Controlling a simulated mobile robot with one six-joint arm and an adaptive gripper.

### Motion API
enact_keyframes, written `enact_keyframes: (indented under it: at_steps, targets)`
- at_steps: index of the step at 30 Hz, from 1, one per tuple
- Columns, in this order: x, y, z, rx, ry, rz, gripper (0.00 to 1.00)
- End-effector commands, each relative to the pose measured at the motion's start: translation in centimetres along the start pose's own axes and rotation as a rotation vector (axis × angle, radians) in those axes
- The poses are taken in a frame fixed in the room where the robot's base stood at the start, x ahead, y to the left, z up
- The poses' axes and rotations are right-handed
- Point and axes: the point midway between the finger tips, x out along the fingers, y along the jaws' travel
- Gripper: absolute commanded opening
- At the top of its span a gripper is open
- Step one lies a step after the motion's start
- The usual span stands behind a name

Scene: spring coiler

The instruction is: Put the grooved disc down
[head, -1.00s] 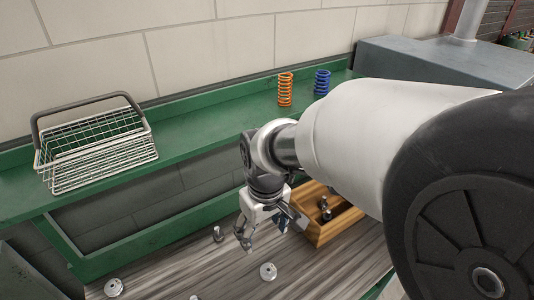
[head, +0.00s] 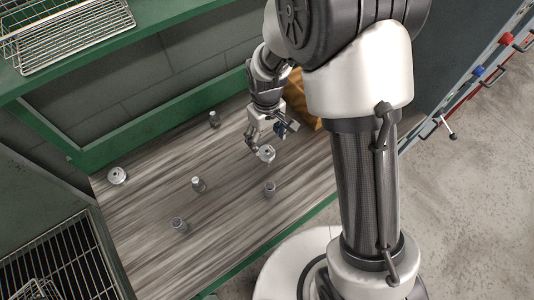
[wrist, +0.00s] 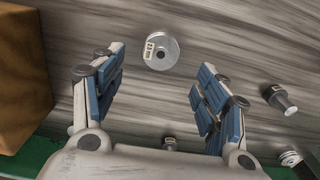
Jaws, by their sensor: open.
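A pale metal disc (head: 266,153) lies flat on the wood-grain bench top (head: 150,215), just below my gripper (head: 271,137) in the head view. In the wrist view the same disc (wrist: 161,51) has a small dark centre hole and a light label. It lies beyond and between the fingertips of my gripper (wrist: 162,60), and both blue-padded fingers are spread, empty and apart from it. A second disc (head: 117,175) lies at the bench's left end. I cannot make out grooves on either disc.
Several small metal posts (head: 198,184) stand on the bench, one (wrist: 278,98) right of my fingers. A wooden box (wrist: 22,75) is close on the left in the wrist view. A green shelf (head: 90,55) with a wire basket (head: 70,35) rises behind. The bench's left middle has free room.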

Motion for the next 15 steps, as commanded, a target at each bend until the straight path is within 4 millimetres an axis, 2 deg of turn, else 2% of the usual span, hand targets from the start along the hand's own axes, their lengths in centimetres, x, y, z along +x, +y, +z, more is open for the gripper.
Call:
enact_keyframes:
  at_steps: [1, 8, 15]
  targets:
    - [0.8, 0.0, 0.0, 0.0, -0.002, -0.001, 0.67]
    - [1.8, 0.0, 0.0, 0.0, 0.0, 0.0, 0.67]
    - [5.3, -0.1, 0.3, 0.0, -0.002, -0.001, 0.67]
